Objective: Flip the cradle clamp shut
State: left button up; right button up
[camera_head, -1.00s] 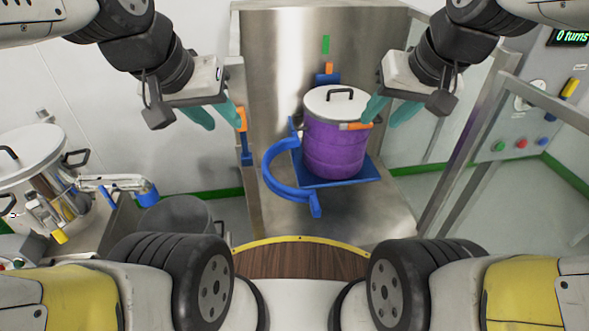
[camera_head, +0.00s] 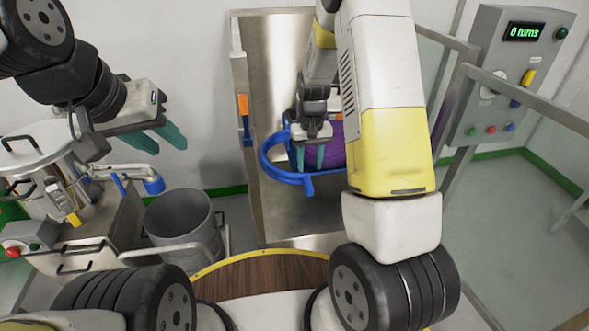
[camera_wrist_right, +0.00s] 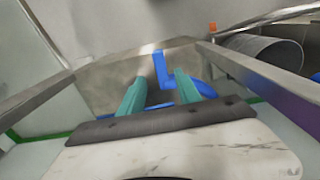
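The blue cradle clamp (camera_head: 268,165) is a curved arm that stands swung out to the left of the cradle, open. The purple drum (camera_head: 335,147) sits in the cradle, mostly hidden behind my right arm. My right gripper (camera_head: 311,165) is in front of the drum, near the clamp's free end, fingers apart and pointing down. In the right wrist view, blue clamp parts (camera_wrist_right: 162,68) show between and beyond the open fingers of that gripper (camera_wrist_right: 160,82); contact cannot be told. My left gripper (camera_head: 160,145) is open and empty, left of the cradle.
A steel frame with an orange-and-blue latch (camera_head: 243,112) stands left of the drum. A control panel (camera_head: 510,80) reading "0 turns" is at right. A grey bin (camera_head: 183,222) and a lidded steel vessel (camera_head: 35,150) stand at left. A rail crosses at right.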

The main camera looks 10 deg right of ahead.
aim_at(309, 184)
notch_tip(309, 184, down, 8)
jog(key=shift+f, duration=0.1)
dwell(0.4)
grip_shut()
dwell(1.3)
